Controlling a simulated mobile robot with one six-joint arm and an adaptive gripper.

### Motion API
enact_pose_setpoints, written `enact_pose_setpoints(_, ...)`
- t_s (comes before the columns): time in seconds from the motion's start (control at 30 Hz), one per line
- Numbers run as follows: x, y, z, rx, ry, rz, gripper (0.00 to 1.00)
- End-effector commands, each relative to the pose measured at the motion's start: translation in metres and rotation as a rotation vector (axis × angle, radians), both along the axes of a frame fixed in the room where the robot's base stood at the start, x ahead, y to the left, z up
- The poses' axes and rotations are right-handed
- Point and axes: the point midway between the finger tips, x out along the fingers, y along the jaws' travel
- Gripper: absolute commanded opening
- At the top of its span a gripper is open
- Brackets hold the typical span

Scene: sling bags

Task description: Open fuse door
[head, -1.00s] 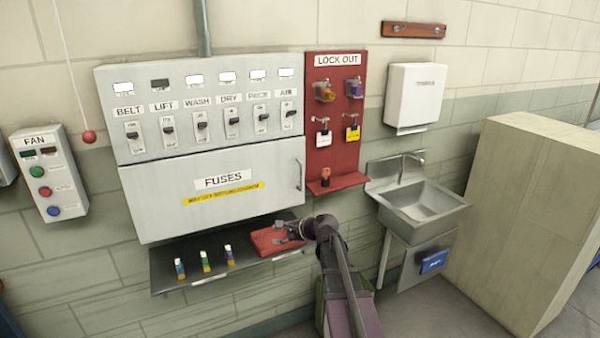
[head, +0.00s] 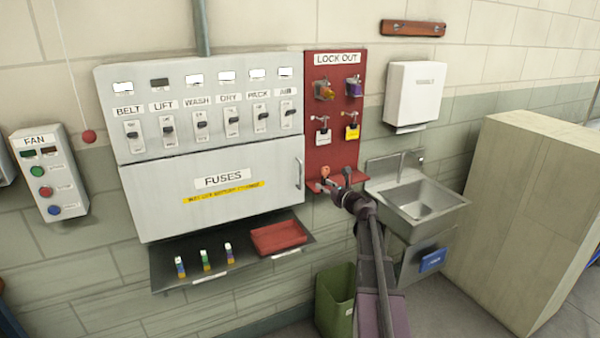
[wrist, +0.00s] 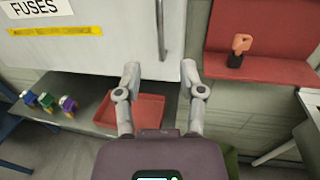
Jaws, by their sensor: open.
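The white fuse door (head: 215,203), marked FUSES, is closed flat on the grey cabinet. Its vertical bar handle (head: 299,174) is near the right edge. The door also shows in the wrist view (wrist: 110,50), with the handle (wrist: 162,28) above and between my fingers. My gripper (head: 335,182) is right of the door, in front of the lower lock-out board. In the wrist view my gripper (wrist: 161,78) is open and empty, its fingers spread either side of the handle's line. Whether the fingers are level with the handle in depth I cannot tell.
A dark shelf (head: 165,278) under the door holds a red tray (head: 279,237) and several fuses. The red lock-out board (head: 338,110) has a ledge with an orange-red item (wrist: 238,48). A sink (head: 425,200) and green bin (head: 333,305) stand to the right.

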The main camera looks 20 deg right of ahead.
Motion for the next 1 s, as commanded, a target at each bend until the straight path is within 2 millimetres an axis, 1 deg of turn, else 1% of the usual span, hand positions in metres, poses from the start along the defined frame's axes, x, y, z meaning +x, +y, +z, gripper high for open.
enact_pose_setpoints(0.17, 0.005, 0.001, 0.0, -0.001, 0.001, 0.002, 0.51)
enact_pose_setpoints(0.37, 0.022, 0.005, 0.0, -0.002, 0.001, 0.003, 0.51)
enact_pose_setpoints(1.0, 0.113, 0.027, 0.0, -0.002, 0.001, 0.004, 0.51)
